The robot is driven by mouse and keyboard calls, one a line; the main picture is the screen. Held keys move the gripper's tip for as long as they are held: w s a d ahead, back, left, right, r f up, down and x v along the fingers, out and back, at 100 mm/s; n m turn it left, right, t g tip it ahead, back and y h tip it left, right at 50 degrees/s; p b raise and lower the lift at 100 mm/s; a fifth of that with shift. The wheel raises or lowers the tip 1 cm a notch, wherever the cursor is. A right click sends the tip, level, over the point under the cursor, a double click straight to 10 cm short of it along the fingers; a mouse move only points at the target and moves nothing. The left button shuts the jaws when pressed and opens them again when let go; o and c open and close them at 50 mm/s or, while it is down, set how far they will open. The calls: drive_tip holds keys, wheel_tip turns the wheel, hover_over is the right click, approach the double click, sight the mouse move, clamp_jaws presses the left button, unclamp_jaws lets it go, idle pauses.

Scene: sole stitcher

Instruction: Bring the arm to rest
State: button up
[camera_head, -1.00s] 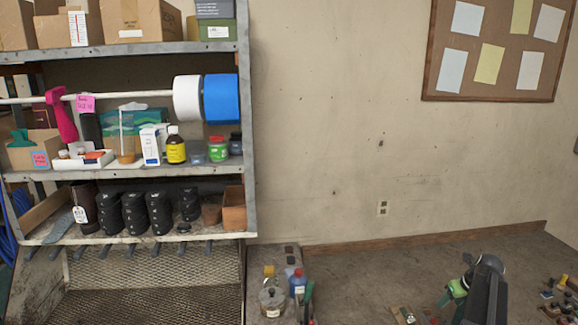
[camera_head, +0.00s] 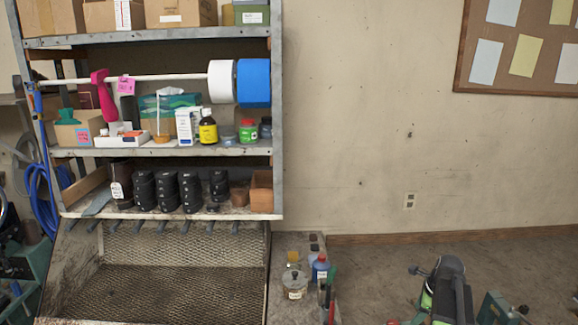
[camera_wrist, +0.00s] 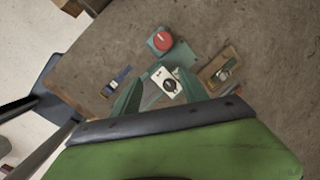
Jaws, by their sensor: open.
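My arm (camera_head: 448,290) stands folded and upright at the lower right of the head view, dark with bright green parts. Its lower part is cut off by the frame. In the wrist view my gripper (camera_wrist: 162,80) points at the bench top, with its green body filling the bottom. Its jaws are open, and I see nothing held in them. A white plate with a black knob (camera_wrist: 169,87) shows beyond the jaws; I cannot tell the distance.
A teal box with a red button (camera_wrist: 162,41) and a small wood-backed part (camera_wrist: 222,72) lie on the brown bench (camera_wrist: 240,40). A stocked shelf rack (camera_head: 160,40) stands left. Bottles, including a blue one (camera_head: 321,268), stand beside it. The wall (camera_head: 370,100) is bare at centre.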

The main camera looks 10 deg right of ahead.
drive_tip(key=s+a+f+n+g+b, duration=0.1)
drive_tip(key=s+a+f+n+b, duration=0.1)
drive_tip(key=a+n, duration=0.6)
drive_tip(key=s+a+f+n+g+b, duration=0.1)
drive_tip(key=s+a+f+n+b, duration=0.1)
drive_tip(key=a+n, duration=0.6)
drive_tip(key=s+a+f+n+g+b, duration=0.1)
drive_tip(key=a+f+n, duration=0.4)
drive_tip(key=a, duration=1.3)
drive_tip(key=s+n+b, duration=0.1)
drive_tip(key=n+b, duration=0.1)
drive_tip(key=n, duration=0.2)
drive_tip(key=shift+s+f+h+b, duration=0.25)
drive_tip(key=shift+f+h+b, duration=0.05)
drive_tip(key=shift+b, duration=0.1)
drive_tip(key=shift+a, duration=0.15)
